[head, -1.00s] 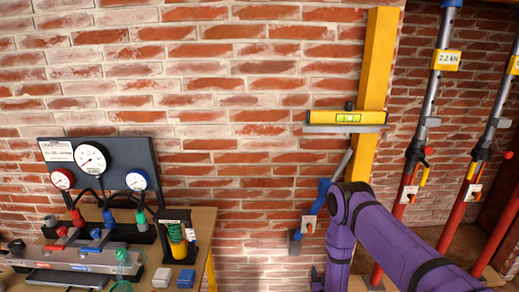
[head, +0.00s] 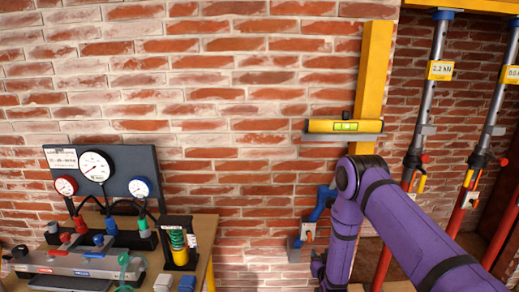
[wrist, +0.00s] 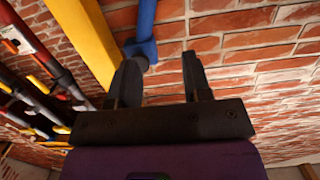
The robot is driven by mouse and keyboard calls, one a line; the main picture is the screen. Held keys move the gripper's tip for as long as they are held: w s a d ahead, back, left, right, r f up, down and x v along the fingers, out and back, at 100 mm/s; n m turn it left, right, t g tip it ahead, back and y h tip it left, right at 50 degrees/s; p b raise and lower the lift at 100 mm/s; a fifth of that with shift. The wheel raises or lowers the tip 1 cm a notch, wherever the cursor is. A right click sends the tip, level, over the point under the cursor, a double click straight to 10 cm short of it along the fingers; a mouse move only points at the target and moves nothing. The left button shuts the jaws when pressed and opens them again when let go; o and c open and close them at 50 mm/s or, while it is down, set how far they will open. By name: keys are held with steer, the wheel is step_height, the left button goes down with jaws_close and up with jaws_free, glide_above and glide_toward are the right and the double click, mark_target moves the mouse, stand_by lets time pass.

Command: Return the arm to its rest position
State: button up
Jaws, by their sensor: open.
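My purple arm (head: 400,225) rises from the lower right of the head view, bends at a dark elbow joint and runs down beside the yellow post (head: 373,75). My gripper shows in the wrist view (wrist: 160,80) with its two dark fingers apart and nothing between them. In the head view the gripper's fingers are hidden or out of frame. A blue tool or bracket (head: 320,205) on the wall stands just left of my arm. In the wrist view a blue bar (wrist: 146,30) lies behind the left finger; I cannot tell whether they touch.
A yellow level (head: 345,126) sits on a ledge against the post. Red and grey props (head: 425,110) stand at the right, one labelled 2.2 kN. A wooden bench (head: 205,228) at the lower left carries a gauge panel (head: 135,160), hoses and fittings. The brick wall between is bare.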

steer(key=w+r+g, duration=0.1)
steer(key=w+r, duration=0.3)
steer(key=r, duration=0.8)
steer(key=s+d+r+g, duration=0.1)
steer(key=s+r+g, duration=0.15)
steer(key=r, duration=1.05)
steer(key=s+d+r+g, duration=0.2)
steer(key=s+r, duration=0.2)
steer(key=r, duration=0.9)
steer(key=s+d+r+g, duration=0.1)
steer(key=s+r, duration=0.7)
steer(key=s, duration=0.1)
steer(key=s+d+r+g, duration=0.1)
steer(key=s+r+g, duration=0.1)
steer(key=s, duration=1.4)
steer(key=s+d+r+g, duration=0.2)
steer(key=s+r, duration=0.3)
steer(key=s, duration=1.1)
steer(key=shift+s+r+g, duration=0.15)
steer(key=shift+g, duration=0.3)
